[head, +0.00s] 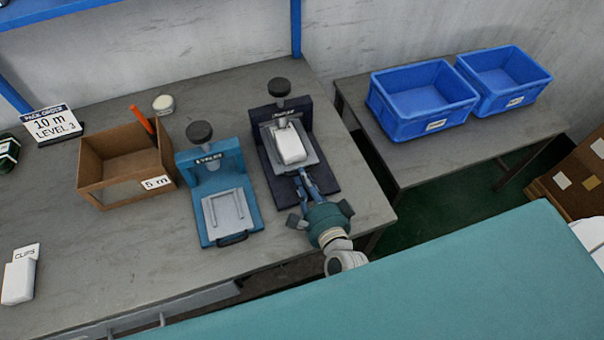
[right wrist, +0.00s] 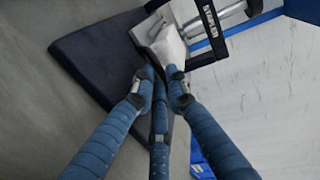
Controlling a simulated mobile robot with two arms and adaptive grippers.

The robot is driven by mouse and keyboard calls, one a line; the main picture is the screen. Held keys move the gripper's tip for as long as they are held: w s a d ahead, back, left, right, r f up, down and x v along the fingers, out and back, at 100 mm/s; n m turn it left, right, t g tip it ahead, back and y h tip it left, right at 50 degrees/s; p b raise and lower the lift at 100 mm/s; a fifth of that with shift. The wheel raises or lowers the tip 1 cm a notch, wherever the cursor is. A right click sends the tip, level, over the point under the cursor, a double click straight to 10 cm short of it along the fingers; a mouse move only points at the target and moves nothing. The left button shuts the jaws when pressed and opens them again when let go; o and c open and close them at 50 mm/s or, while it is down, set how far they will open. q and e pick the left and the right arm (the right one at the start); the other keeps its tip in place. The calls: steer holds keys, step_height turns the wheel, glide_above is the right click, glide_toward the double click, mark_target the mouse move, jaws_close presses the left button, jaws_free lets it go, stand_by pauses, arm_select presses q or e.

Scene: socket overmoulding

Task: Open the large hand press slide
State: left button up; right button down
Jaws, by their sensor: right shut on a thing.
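The large hand press is the dark navy one (head: 322,150), standing near the right end of the grey bench, with a black knob on top. Its pale slide (head: 314,160) lies on the base in front of the upright. A white block (head: 291,145) sits on the slide, close to the press head, and also shows in the right wrist view (right wrist: 168,48). My right gripper (head: 302,180) is at the slide's front edge, its blue fingers (right wrist: 160,76) closed there. The slide's handle is hidden between the fingers. My left gripper is not in view.
A smaller blue press (head: 247,200) stands just left, its plate out in front. An open cardboard box (head: 108,185), white clips holder (head: 20,278) and sign (head: 52,124) are further left. Two blue crates (head: 421,98) (head: 505,75) stand on the side table.

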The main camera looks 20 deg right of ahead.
steer(key=v, duration=0.3)
steer(key=f+v, duration=0.1)
steer(key=v, duration=0.3)
steer(key=f+p+v, duration=0.1)
steer(key=v, duration=0.3)
steer(key=shift+s+f, duration=0.2)
steer(key=shift+s, duration=0.05)
steer(key=c, duration=2)
jaws_free()
steer(key=v, duration=1.2)
